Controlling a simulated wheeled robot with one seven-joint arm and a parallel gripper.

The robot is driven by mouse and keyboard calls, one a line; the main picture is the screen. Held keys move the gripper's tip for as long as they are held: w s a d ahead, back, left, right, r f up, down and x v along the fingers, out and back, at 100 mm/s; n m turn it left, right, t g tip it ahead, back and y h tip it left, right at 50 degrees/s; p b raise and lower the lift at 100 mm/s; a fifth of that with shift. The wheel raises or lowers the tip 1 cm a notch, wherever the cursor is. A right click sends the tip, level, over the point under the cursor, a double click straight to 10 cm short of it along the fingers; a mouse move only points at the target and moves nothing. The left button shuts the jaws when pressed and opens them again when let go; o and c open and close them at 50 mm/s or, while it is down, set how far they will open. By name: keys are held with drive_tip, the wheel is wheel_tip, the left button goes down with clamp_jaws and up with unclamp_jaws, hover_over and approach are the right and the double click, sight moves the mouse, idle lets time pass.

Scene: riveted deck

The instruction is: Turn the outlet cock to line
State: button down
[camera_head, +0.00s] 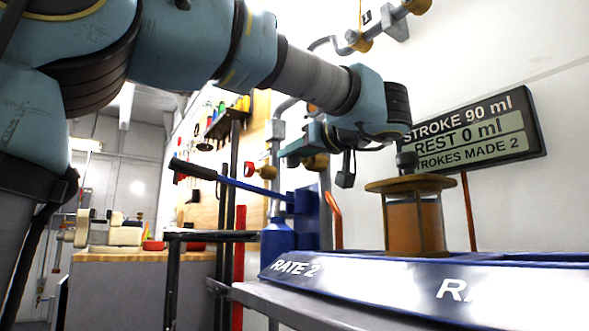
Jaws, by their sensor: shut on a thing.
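My gripper (298,148) is at the end of my arm, to the left of the wrist, above and behind the tray. Its jaws are small and partly hidden; they appear shut at a brass-coloured fitting (316,163) on the grey pipework, which I take to be the outlet cock. The cock's handle angle cannot be made out. A blue hand pump (278,240) stands below, with a long blue lever (240,183) ending in a black grip.
An amber vessel (403,222) with a brown lid and dark knob stands close below my wrist. The blue tray (350,290) in front is marked RATE 2. An orange bent rod (334,217) stands beside the pump. A wooden-topped bench (140,256) is at the left.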

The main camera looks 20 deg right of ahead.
idle(0.4)
drive_tip(key=c, duration=0.6)
unclamp_jaws()
drive_tip(key=s+d+p, duration=0.1)
drive_tip(key=s+d, duration=0.1)
drive_tip(key=s, duration=0.8)
drive_tip(key=shift+s+f, duration=0.15)
drive_tip(key=shift+s, duration=0.15)
